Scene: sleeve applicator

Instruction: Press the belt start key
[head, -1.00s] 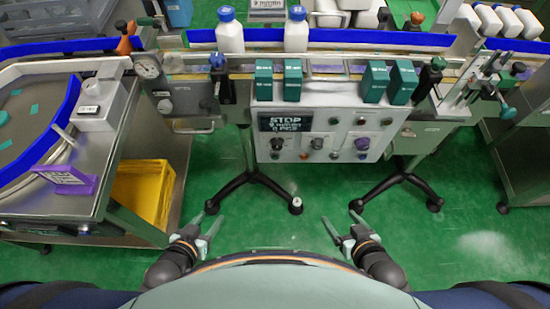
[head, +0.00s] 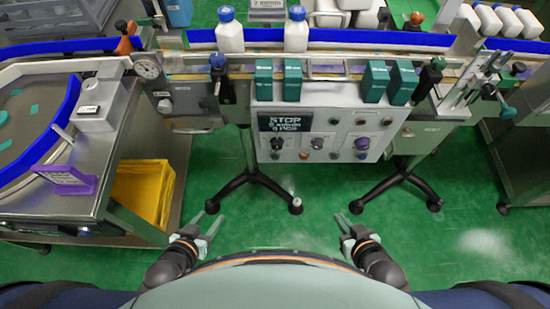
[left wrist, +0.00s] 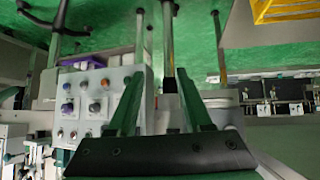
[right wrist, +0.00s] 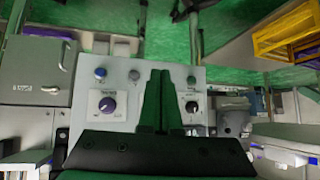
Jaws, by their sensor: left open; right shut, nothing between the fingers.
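A purple knob (head: 362,143) and a black knob (head: 277,143) stand out. The key labels are too small to read, so I cannot tell which is the belt start key. In the right wrist view the panel (right wrist: 130,77) shows a blue key (right wrist: 100,73). My right gripper (head: 344,214) is shut and empty, in front of and apart from the panel. My left gripper (head: 208,216) is open and empty, further left.
White bottles (head: 230,36) and green cartons (head: 373,82) stand along the conveyor. A yellow bin (head: 147,190) and a steel table (head: 50,205) are at left. Stand legs (head: 250,176) reach the green floor. The space between my grippers and the panel is clear.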

